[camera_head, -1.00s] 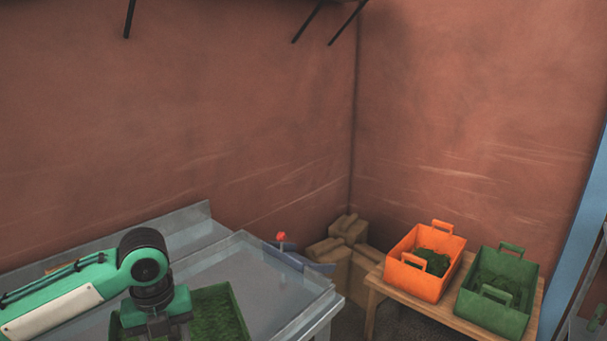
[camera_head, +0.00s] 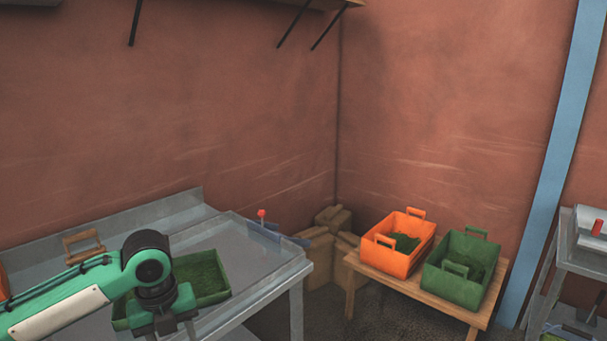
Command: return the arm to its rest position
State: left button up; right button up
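My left arm comes in from the left edge, and its gripper (camera_head: 168,328) points down at the bottom of the view. The fingertips are cut off by the lower edge, so its opening does not show. The gripper is in front of a green tray (camera_head: 204,277) with green contents on the metal table (camera_head: 258,273); the arm hides part of the tray. I cannot tell whether the gripper touches it. My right arm and gripper are not in view.
An orange crate (camera_head: 417,258) and a green crate (camera_head: 455,285) with green contents stand on a wooden table (camera_head: 407,285) at right. Brown boxes (camera_head: 319,262) sit in the corner. A red-topped part (camera_head: 262,214) stands at the metal table's back. A metal rack (camera_head: 583,262) is far right.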

pick_arm(q)
jog(key=w+d+f+n+t+h, duration=0.1)
jog(key=w+f+n, duration=0.55)
jog(key=f, duration=0.45)
jog(key=w+d+f+n+t+h, duration=0.1)
jog(key=w+f+n+t+h, duration=0.1)
jog(key=w+f+n, duration=0.6)
jog(key=s+a+f+n+y, duration=0.1)
jog(key=s+a+f+n, duration=0.15)
jog(key=f, duration=0.95)
jog(key=s+a+f+n, duration=0.1)
jog(key=s+a+f, duration=0.15)
jog(key=f, duration=0.95)
jog(key=s+a+f+n+y, duration=0.2)
jog(key=s+f+n, duration=0.4)
jog(key=s+f, duration=1.7)
jog(key=s+d+f+n, duration=0.1)
jog(key=s+f, duration=0.1)
jog(key=s, duration=0.8)
jog(key=s+f+n+g, duration=0.1)
jog(key=s+f, duration=0.2)
jog(key=s, duration=0.7)
jog(key=s+d+f+n+g, duration=0.1)
jog(key=s+f, duration=0.1)
jog(key=s, duration=0.8)
jog(key=shift+d+f+n, duration=0.25)
jog(key=shift+d+n, duration=0.1)
jog(key=shift+n, duration=0.05)
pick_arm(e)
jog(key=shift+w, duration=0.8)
